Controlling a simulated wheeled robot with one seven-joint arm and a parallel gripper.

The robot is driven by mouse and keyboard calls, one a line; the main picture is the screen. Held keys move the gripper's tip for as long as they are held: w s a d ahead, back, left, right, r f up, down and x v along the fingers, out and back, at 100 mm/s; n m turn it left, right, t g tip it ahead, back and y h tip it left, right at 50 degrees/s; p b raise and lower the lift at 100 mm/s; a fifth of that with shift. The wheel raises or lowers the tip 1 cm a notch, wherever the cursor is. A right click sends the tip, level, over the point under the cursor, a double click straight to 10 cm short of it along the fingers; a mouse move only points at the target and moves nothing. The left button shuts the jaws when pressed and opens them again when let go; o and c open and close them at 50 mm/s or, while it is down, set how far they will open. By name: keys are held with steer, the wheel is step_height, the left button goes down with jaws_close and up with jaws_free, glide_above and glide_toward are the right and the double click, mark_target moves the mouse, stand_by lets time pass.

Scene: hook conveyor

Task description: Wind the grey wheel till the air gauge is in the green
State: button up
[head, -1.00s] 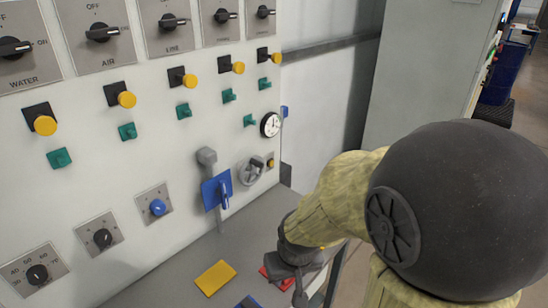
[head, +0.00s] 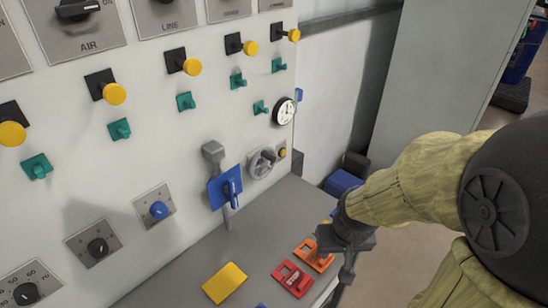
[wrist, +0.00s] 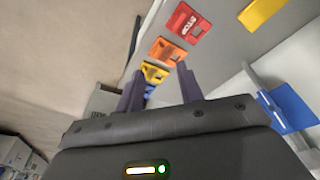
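The grey wheel (head: 262,163) is mounted low at the right end of the white control panel, in the head view. The small round air gauge (head: 284,111), with a white face and dark rim, sits just above and to the right of it. Its needle and coloured zones are too small to read. My gripper (head: 345,270) is lower right of the wheel, over the front edge of the grey ledge and well apart from the wheel. The wrist view shows its two fingers (wrist: 158,80) spread, with nothing held between them. The wheel cannot be made out in the wrist view.
A blue plate with a lever (head: 225,188) stands left of the wheel. Red (head: 292,279) and orange (head: 313,255) tags and a yellow card (head: 224,282) lie on the ledge (head: 270,225). Yellow and green knobs line the panel. A grey cabinet (head: 435,80) stands behind at right.

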mark_target(274, 161)
steer(key=w+d+t+b, duration=0.1)
steer(key=w+t, duration=0.1)
steer(key=w, duration=0.3)
steer(key=w+d+f+n+t, duration=0.1)
steer(key=w+t, duration=0.1)
steer(key=w, duration=0.3)
steer(key=w+d+t+b, duration=0.1)
steer(key=w+t, duration=0.1)
steer(key=w, duration=0.3)
steer(key=shift+w+d+f+n+b, duration=0.1)
steer(key=shift+d+f+n+b, duration=0.05)
steer(key=shift+f+n+b, duration=0.15)
steer(key=w+a+n+t+y+b, duration=0.1)
steer(key=w+y, duration=0.1)
steer(key=y, duration=0.2)
steer(key=w+a+n+t+y+b, duration=0.1)
steer(key=w+a+n+y, duration=0.1)
steer(key=y, duration=0.2)
steer(key=w+a+n+t+y+b, duration=0.1)
steer(key=w+n+t+y, duration=0.1)
steer(key=y, duration=0.2)
steer(key=shift+w+a+r+y, duration=0.25)
steer(key=shift+a+r+y, duration=0.1)
steer(key=shift+a+y, duration=0.05)
steer(key=shift+s, duration=0.1)
steer(key=p+x, duration=0.3)
steer(key=x, duration=1.4)
steer(key=shift+a, duration=0.2)
